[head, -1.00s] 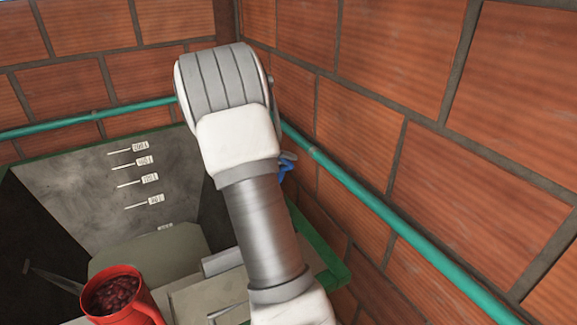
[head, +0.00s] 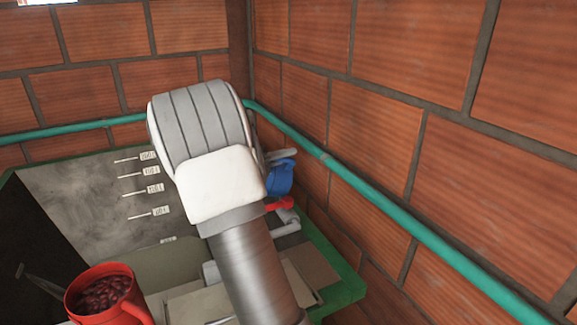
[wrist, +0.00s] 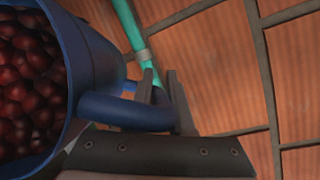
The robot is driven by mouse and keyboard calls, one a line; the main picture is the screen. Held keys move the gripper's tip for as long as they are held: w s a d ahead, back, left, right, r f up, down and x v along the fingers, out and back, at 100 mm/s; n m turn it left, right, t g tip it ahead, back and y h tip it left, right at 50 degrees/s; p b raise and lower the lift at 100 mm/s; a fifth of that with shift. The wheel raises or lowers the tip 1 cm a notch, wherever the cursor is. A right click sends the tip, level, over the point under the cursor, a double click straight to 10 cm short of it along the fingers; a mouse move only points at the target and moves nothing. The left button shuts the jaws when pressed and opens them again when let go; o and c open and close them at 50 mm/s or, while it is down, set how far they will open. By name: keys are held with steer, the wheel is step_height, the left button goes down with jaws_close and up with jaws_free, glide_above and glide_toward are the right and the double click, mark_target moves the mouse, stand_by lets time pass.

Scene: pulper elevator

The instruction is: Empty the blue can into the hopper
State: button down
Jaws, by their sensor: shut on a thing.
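The blue can (wrist: 91,60) fills the left of the wrist view, its mouth toward the camera and full of dark red cherries. My gripper (wrist: 163,100) is shut on the can's blue handle (wrist: 110,110). In the head view a small part of the blue can (head: 281,180) shows to the right of my arm, which hides the rest. The hopper's grey inner wall (head: 85,195), with several level marks, lies left of my arm. I cannot tell the can's exact tilt or whether it is over the hopper.
A red can (head: 78,298) of cherries stands at the lower left. A small red piece (head: 279,203) shows below the blue can. A teal pipe (head: 375,195) runs along the brick walls (head: 455,160), close to my arm on the right. A green edge (head: 345,285) borders the hopper area.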

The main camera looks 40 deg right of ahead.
steer(key=shift+a+f+h+b, duration=0.15)
steer(key=shift+a+h+b, duration=0.05)
steer(key=shift+h+b, duration=0.35)
steer(key=a+n+h, duration=0.1)
steer(key=a, duration=0.1)
steer(key=w+a+h, duration=0.1)
steer(key=a+h, duration=0.1)
steer(key=shift+w+a+r+n+h, duration=0.2)
steer(key=shift+n+h, duration=0.05)
steer(key=shift+n, duration=0.15)
steer(key=w+a+r+n+t+h+p, duration=0.1)
steer(key=w+a+n+t+h, duration=0.1)
steer(key=a, duration=0.4)
steer(key=shift+a+n+t+h+p, duration=0.3)
steer(key=shift+n+t+h+p, duration=0.15)
steer(key=shift+h, duration=0.75)
